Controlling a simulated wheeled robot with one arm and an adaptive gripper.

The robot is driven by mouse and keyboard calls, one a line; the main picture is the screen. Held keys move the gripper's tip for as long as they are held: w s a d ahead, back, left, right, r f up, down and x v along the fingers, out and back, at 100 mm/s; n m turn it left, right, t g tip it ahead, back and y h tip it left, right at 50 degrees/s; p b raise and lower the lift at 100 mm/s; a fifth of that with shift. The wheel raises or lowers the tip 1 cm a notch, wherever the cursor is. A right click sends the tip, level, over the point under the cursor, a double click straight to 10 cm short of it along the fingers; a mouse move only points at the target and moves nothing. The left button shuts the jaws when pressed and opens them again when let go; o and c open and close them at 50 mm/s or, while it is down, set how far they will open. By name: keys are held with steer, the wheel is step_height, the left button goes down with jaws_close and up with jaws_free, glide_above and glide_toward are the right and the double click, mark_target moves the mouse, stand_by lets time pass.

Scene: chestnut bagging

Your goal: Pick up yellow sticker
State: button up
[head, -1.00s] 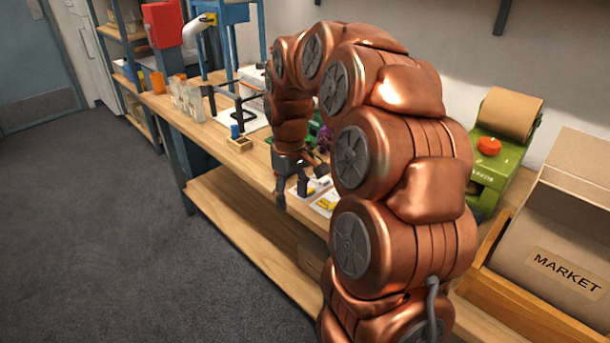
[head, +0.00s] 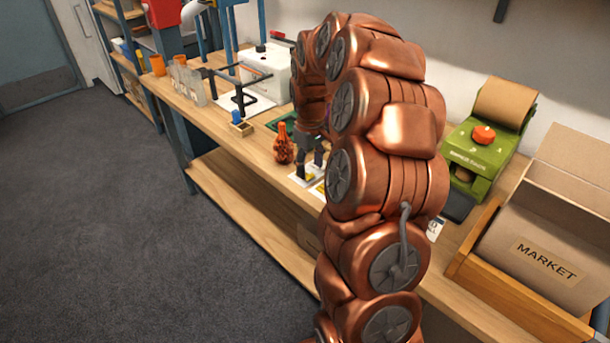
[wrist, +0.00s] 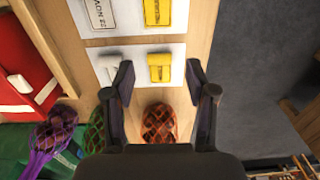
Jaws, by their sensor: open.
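In the wrist view a yellow sticker (wrist: 159,66) lies on a white sheet (wrist: 178,70), ahead of and between my fingertips. A second yellow sticker (wrist: 157,12) with dark print lies farther up on another sheet. White stickers lie to the left of each, one (wrist: 102,14) with dark print. My gripper (wrist: 158,80) is open and empty, its fingers apart above the bench. In the head view my gripper (head: 310,165) hangs over the white sheets, with a bit of yellow (head: 309,176) showing below it; my arm hides part of the sheets.
An orange-red net bag (wrist: 159,123) sits between my fingers nearer the palm, and it stands beside my gripper in the head view (head: 284,143). Purple (wrist: 50,138) and green (wrist: 95,130) net bags are to the left. A green machine (head: 480,150) and a MARKET bag (head: 545,255) stand at right.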

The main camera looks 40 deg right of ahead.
steer(key=shift+f, duration=1.5)
steer(key=c, duration=0.8)
